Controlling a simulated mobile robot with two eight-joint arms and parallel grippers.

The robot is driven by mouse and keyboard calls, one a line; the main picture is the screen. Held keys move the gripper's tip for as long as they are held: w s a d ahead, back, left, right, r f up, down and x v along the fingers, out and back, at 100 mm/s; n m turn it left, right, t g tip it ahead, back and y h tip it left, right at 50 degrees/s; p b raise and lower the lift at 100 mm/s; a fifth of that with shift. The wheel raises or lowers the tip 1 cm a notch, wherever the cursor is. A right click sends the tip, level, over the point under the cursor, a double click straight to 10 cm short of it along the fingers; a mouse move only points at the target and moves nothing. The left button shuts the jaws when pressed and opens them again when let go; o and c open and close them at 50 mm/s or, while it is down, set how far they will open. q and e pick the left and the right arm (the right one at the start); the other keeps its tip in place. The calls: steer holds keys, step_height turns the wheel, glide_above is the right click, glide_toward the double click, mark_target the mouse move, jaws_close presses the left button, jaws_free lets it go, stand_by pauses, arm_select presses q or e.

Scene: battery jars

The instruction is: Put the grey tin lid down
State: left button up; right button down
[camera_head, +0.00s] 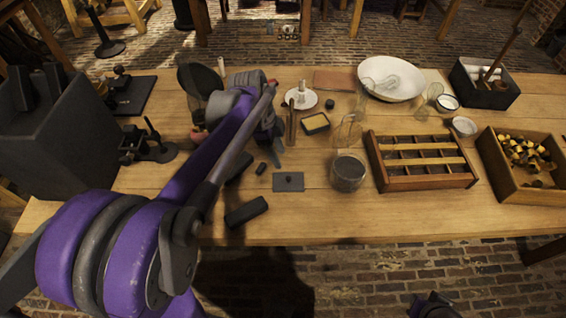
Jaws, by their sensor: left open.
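The grey tin lid (288,182) is a flat rectangle with a small dark knob. It appears to lie flat on the wooden table near the front edge. An open rectangular tin (316,123) with yellowish contents stands farther back. My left gripper (276,146) is open, with its fingers pointing down, behind the lid and left of the tin. It looks empty and apart from the lid. My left arm hides part of the table's left side. A dark piece of what looks like my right gripper (435,305) shows at the bottom edge, cut off by the frame.
A glass jar (348,173) stands right of the lid. Dark blocks (246,212) lie to its left. A divided wooden tray (424,183) and a wooden box (510,192) of yellow-black pieces are farther right. A white bowl (400,68) stands behind. Bare table surrounds the lid.

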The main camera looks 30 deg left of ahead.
arm_select(q)
steer(key=s+d+f+n+t+y, duration=0.1)
steer(key=s+d+f+n+t, duration=0.1)
steer(key=s+d+n, duration=0.3)
steer(key=s+d+f+n+t+y, duration=0.1)
steer(key=s+d+n, duration=0.3)
steer(key=s+n, duration=0.4)
steer(key=s+f+t, duration=0.1)
steer(key=s, duration=0.1)
steer(key=shift+s+d+n+y, duration=0.3)
steer(key=shift+d+n+y, duration=0.05)
steer(key=shift+n+y, duration=0.05)
